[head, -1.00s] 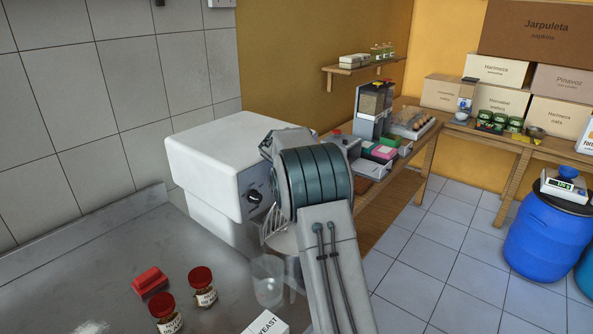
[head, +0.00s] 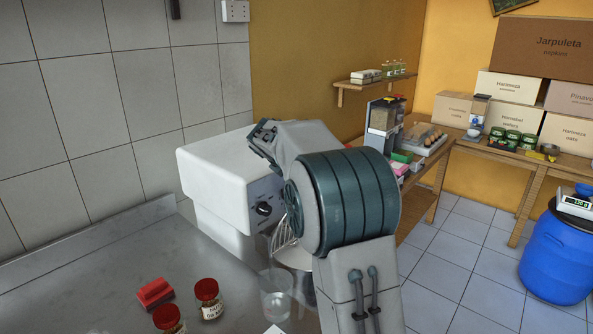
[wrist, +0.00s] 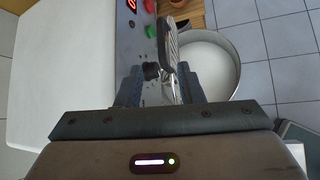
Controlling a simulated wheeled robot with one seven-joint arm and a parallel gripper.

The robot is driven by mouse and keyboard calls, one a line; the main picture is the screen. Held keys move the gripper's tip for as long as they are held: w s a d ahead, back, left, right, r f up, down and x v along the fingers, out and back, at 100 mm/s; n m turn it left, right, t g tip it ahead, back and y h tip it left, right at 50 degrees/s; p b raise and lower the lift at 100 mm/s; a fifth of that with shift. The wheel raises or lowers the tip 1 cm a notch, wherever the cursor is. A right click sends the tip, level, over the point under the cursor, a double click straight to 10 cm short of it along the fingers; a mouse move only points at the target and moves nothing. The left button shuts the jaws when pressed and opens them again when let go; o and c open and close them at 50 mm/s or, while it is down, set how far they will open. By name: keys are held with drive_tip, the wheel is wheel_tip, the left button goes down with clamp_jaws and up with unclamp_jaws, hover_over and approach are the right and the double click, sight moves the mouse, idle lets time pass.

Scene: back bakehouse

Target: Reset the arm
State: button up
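My gripper (wrist: 160,82) shows in the wrist view with its two dark fingers apart and nothing held between them. Below it in that view lie the white mixer (wrist: 75,75), its control panel and a round bowl (wrist: 208,68). In the head view my arm rises in front of the mixer (head: 215,175), bent at a large ribbed joint. The grey end of my arm shows above the mixer's front edge, and the fingers cannot be made out there. My arm hides part of the mixer bowl and whisk.
On the steel counter (head: 100,265) are a red object (head: 154,292), red-lidded jars (head: 208,299) and a clear beaker (head: 276,294). A wooden bench with eggs and a dispenser (head: 384,125) stands behind. A blue barrel (head: 556,255) is at right. Tiled floor between is clear.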

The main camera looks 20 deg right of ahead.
drive_tip(key=s+a+f+m+g+y, duration=0.1)
drive_tip(key=s+a+f+m+y, duration=0.1)
drive_tip(key=s+m, duration=0.5)
drive_tip(key=s+a+f+m+g+y, duration=0.1)
drive_tip(key=s+a+f+m, duration=0.3)
drive_tip(key=s, duration=1.6)
drive_tip(key=s+a+f+m+g+y, duration=0.2)
drive_tip(key=s+a+f+m+y, duration=0.1)
drive_tip(key=s+m, duration=0.8)
drive_tip(key=s+f, duration=0.1)
drive_tip(key=s, duration=0.2)
drive_tip(key=shift+a+m, duration=0.3)
drive_tip(key=shift+a, duration=0.1)
drive_tip(key=shift+d, duration=0.15)
